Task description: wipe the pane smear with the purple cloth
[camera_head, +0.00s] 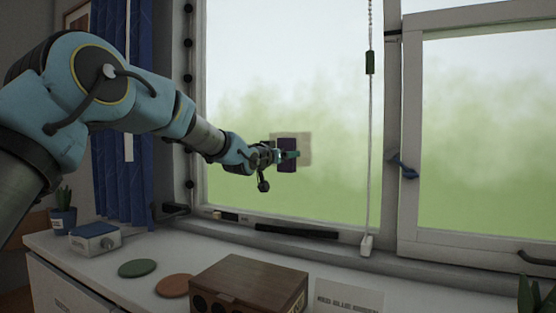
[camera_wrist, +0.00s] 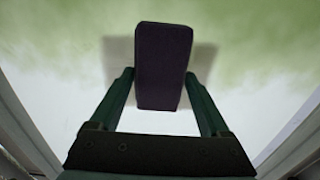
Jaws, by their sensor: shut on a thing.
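The purple cloth (camera_head: 287,156) is a dark folded block held upright in front of the window pane (camera_head: 300,80). My gripper (camera_head: 289,155) is shut on it; in the wrist view the two green fingers of my gripper (camera_wrist: 160,76) press its sides, and the cloth (camera_wrist: 163,65) stands out beyond them. The pane smear (camera_head: 305,150) is a beige squarish patch behind the cloth, showing above and to its right. In the wrist view the smear (camera_wrist: 203,62) shows on both sides of the cloth, its middle hidden. I cannot tell whether cloth and glass touch.
A blind cord (camera_head: 369,130) hangs right of the smear. A blue window handle (camera_head: 403,168) sits on the frame further right. On the counter below are a wooden box (camera_head: 250,283), green and orange discs (camera_head: 137,268), and a small white-blue box (camera_head: 95,238).

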